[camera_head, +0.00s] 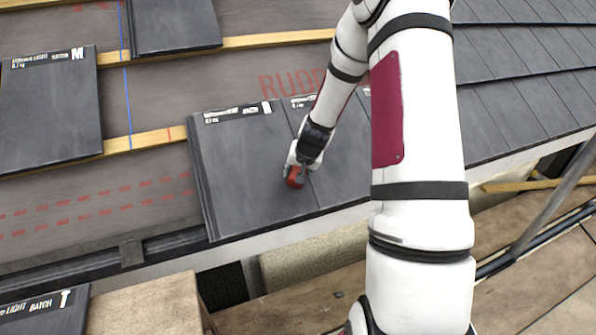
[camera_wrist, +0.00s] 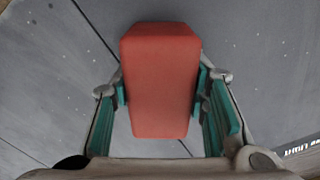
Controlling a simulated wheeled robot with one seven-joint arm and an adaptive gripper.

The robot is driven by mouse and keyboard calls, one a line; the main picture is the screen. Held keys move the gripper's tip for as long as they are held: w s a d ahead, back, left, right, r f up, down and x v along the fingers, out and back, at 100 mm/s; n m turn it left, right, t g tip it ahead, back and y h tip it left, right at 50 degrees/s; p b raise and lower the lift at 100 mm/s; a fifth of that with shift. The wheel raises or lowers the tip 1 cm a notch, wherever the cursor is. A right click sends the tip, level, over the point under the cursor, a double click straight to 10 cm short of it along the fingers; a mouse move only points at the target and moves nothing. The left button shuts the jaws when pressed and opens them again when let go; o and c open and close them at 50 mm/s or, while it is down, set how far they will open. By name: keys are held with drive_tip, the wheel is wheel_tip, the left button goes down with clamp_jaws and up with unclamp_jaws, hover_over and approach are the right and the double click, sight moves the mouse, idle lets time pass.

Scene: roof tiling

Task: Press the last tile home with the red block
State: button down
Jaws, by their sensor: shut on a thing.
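My gripper (camera_wrist: 161,90) is shut on the red block (camera_wrist: 160,75), with a green-padded finger on each side of it. In the head view the red block (camera_head: 295,177) is at the lower end of my arm, over the end dark tile (camera_head: 240,160) near its seam with the tile to the right. In the wrist view the grey tile surface (camera_wrist: 255,60) lies behind the block, with a dark seam running past it. I cannot tell whether the block touches the tile. My arm hides part of the tiles to the right.
Tiled courses (camera_head: 520,70) cover the roof at right. Loose tiles lie on the left (camera_head: 50,110) and at the top (camera_head: 172,25). Wooden battens (camera_head: 150,140) cross the bare underlay. Below the eave are a wooden box (camera_head: 145,305), another tile (camera_head: 45,310) and scaffold poles (camera_head: 545,235).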

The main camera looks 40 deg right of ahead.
idle(0.3)
drive_tip(key=shift+p+v, duration=1.65)
drive_tip(key=shift+v, duration=2.85)
drive_tip(key=s+a+n+y, duration=0.2)
drive_tip(key=a+n+y, duration=0.55)
drive_tip(key=a, duration=1.65)
drive_tip(key=s+r+n+h+p, duration=0.1)
drive_tip(key=s+r+p, duration=0.4)
drive_tip(key=r+p, duration=0.7)
drive_tip(key=s+r+n+h+p, duration=0.1)
drive_tip(key=s+r+p, duration=0.3)
drive_tip(key=r+p, duration=0.8)
drive_tip(key=p, duration=0.3)
drive_tip(key=shift+s+g+p, duration=0.3)
drive_tip(key=shift+s+p, duration=0.05)
drive_tip(key=shift+s, duration=0.05)
drive_tip(key=shift+d+n, duration=0.15)
drive_tip(key=shift+n, duration=0.1)
